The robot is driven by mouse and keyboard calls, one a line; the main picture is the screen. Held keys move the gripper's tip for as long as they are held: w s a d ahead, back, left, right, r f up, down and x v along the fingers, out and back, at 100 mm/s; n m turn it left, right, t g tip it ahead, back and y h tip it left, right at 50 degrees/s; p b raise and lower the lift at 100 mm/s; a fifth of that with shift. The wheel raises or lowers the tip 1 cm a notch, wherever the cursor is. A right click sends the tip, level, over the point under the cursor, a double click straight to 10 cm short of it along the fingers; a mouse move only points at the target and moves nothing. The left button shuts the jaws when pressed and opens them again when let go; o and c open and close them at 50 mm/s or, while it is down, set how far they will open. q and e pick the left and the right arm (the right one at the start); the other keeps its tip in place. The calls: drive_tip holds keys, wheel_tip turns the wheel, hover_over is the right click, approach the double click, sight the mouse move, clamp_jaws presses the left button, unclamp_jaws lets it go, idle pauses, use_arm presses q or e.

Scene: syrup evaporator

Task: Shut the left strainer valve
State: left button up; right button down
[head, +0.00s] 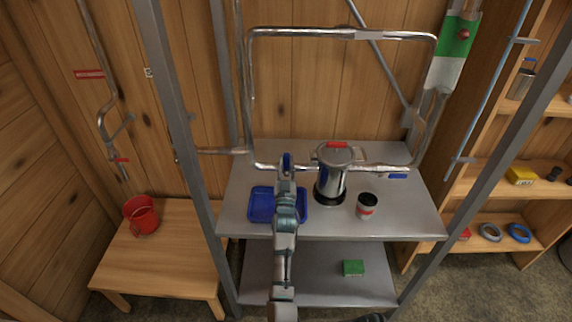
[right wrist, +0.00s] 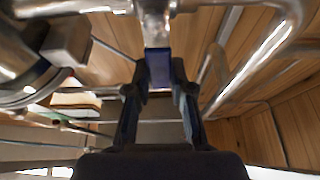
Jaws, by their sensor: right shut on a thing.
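A looping metal pipe (head: 249,95) runs along the wall behind the grey table. The left strainer valve's blue handle (head: 287,161) is on its lower run, left of the metal strainer pot (head: 331,180) with a red-handled lid. My right gripper (head: 286,168) reaches up to this handle and is shut on it. In the right wrist view the blue handle (right wrist: 159,68) sits between the fingertips (right wrist: 158,92), below a metal fitting (right wrist: 154,22). My arm hides part of the valve in the head view. Another blue handle (head: 398,176) is at the right. My left gripper is not in view.
A blue tray (head: 258,211) lies under my right arm on the grey table (head: 405,219). A cup with a dark top (head: 366,206) stands right of it. A green box (head: 353,267) is on the lower shelf. A red bucket (head: 141,215) stands on a wooden table at left. Metal posts flank the table.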

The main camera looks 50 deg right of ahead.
drive_tip(key=c, duration=1.2)
unclamp_jaws()
drive_tip(key=shift+w+f, duration=0.1)
drive_tip(key=shift+f, duration=0.1)
drive_tip(key=shift+o, duration=1)
drive_tip(key=shift+d, duration=0.15)
drive_tip(key=v, duration=1.2)
